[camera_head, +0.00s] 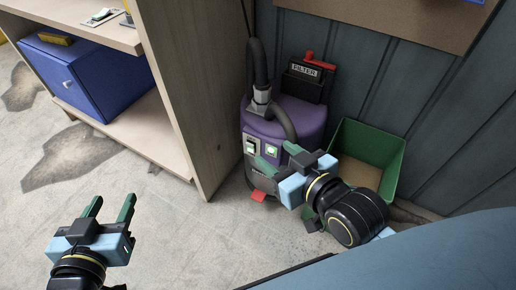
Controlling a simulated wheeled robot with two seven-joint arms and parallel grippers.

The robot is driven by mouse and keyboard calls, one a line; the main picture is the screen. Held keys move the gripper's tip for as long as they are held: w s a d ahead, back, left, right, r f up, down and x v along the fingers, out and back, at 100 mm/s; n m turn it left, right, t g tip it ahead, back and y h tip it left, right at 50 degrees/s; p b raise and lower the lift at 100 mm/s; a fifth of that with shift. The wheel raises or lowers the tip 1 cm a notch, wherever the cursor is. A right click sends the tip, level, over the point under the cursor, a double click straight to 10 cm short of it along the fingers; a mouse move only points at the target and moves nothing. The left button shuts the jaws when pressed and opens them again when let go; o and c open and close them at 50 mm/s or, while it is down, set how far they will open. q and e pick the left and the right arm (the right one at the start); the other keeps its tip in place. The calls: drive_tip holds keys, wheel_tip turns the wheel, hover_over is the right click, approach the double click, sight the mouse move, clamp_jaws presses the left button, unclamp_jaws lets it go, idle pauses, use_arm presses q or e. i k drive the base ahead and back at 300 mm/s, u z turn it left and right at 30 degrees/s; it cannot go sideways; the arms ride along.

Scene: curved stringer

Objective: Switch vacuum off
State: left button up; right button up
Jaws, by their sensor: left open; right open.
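The purple vacuum (293,117) stands on the floor against the wall, with a black hose rising from its top and a box marked FILTER (305,72) behind. Its front carries a pale switch (251,147) and a green-lit button (271,150). My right gripper (278,158) is open just in front of the vacuum's front panel, near the lit button. I cannot tell whether a finger touches the panel. My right gripper hides part of the vacuum's lower right front. My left gripper (108,209) is open and empty over the floor at the lower left.
A green bin (376,146) stands right of the vacuum, partly behind my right arm. A wooden shelf unit (187,85) with a blue cabinet (85,78) stands at the left. A red piece (259,196) is at the vacuum's foot. The floor between my grippers is clear.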

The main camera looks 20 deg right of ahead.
sight(250, 147)
drive_tip(key=u, duration=1.05)
drive_tip(key=i, duration=0.6)
drive_tip(key=z, duration=1.55)
